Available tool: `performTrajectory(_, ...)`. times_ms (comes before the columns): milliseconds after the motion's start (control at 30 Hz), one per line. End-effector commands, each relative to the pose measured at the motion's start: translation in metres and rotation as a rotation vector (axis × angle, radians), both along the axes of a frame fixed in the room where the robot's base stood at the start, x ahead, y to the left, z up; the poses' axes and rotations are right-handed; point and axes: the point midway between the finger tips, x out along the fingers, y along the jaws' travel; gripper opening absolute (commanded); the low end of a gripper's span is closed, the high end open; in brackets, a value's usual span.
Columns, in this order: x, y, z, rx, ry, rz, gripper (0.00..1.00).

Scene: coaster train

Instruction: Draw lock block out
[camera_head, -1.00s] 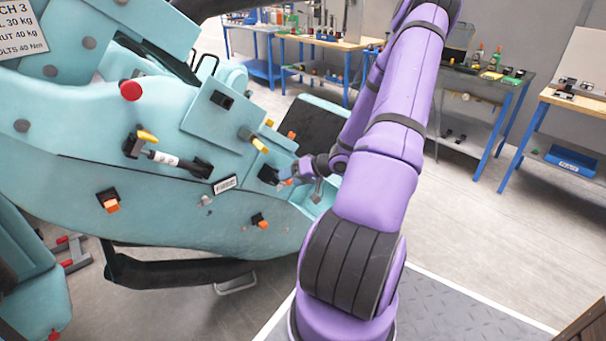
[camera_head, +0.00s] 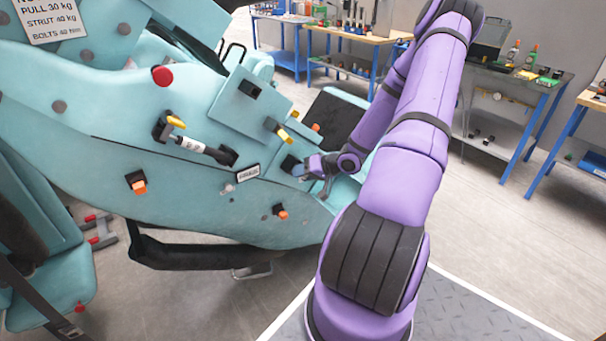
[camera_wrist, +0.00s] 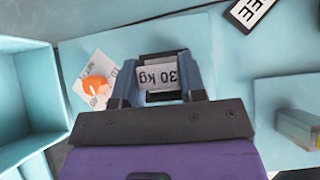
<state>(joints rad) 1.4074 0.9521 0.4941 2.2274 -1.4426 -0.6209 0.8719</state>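The lock block (camera_wrist: 165,76) shows in the wrist view as a pale grey face with an upside-down "30 kg" marking, set in a black slot on the turquoise train part. My gripper's fingers (camera_wrist: 163,84) lie along both its sides, with no clear gap visible. In the head view my gripper (camera_head: 306,170) is at the turquoise side panel, beside a black fitting (camera_head: 291,164). The block itself is too small to make out there. How far it sits in its slot is hidden.
An orange knob (camera_wrist: 96,93) with a white tag is left of the gripper in the wrist view, near an open turquoise tray (camera_wrist: 50,118). A strut (camera_head: 200,147), yellow handle (camera_head: 276,130) and red knob (camera_head: 162,75) stick out from the turquoise body. Workbenches stand behind.

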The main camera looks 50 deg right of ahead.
Motion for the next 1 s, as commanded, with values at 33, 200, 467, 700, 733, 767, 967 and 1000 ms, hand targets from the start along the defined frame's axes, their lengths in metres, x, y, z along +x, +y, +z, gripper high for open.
performTrajectory(33,0.0,0.0,0.0,0.0,0.0,0.0,0.36)
performTrajectory(200,0.0,0.0,0.0,0.0,0.0,0.0,0.09)
performTrajectory(467,-0.007,0.001,0.0,0.0,0.001,-0.001,0.09)
performTrajectory(700,-0.015,0.003,0.0,0.001,0.001,-0.002,0.09)
performTrajectory(733,-0.016,0.003,0.0,0.001,0.001,-0.002,0.09)
performTrajectory(767,-0.017,0.003,0.0,0.0,0.002,-0.002,0.09)
performTrajectory(967,-0.024,0.005,0.0,0.0,0.002,-0.002,0.09)
performTrajectory(1000,-0.025,0.005,0.0,0.0,0.002,-0.002,0.09)
